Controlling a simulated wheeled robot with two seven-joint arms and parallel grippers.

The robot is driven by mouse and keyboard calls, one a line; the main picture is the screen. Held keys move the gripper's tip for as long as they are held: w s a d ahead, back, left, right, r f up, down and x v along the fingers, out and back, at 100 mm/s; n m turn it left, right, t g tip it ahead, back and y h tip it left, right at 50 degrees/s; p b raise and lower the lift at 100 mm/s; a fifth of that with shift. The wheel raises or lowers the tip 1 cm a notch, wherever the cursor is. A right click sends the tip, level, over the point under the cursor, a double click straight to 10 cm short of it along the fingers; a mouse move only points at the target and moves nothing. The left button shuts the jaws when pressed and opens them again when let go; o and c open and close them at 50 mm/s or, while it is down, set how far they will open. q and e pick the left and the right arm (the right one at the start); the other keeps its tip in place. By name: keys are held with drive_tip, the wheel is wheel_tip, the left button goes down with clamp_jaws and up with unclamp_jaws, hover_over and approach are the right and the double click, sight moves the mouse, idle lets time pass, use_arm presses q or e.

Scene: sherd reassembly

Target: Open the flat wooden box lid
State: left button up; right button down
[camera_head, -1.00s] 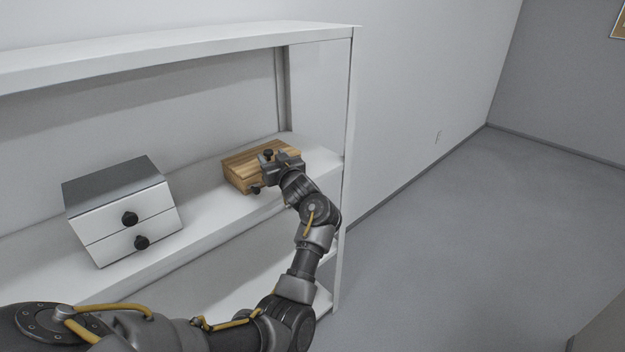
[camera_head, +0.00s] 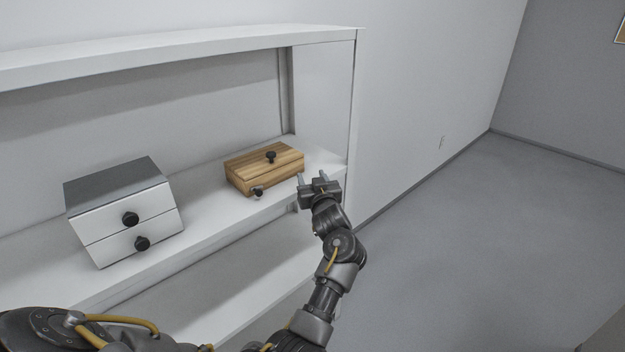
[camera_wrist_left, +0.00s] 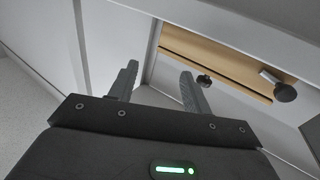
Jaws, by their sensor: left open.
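The flat wooden box (camera_head: 264,172) sits on the white shelf in the head view, its lid down. A black knob (camera_head: 271,157) stands on the lid, and another black knob (camera_head: 257,192) is on the front face. My left gripper (camera_head: 313,178) is open and empty, to the right of the box and apart from it, by the shelf's front edge. In the left wrist view the box (camera_wrist_left: 215,62) shows past the two spread fingers (camera_wrist_left: 158,82), with two dark knobs. My right gripper is not in view.
A white and grey two-drawer box (camera_head: 122,212) with black knobs stands on the shelf (camera_head: 215,218) to the left. An upper shelf board (camera_head: 180,48) runs overhead, and the shelf's side post (camera_head: 352,110) is close behind my left gripper. Open floor lies to the right.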

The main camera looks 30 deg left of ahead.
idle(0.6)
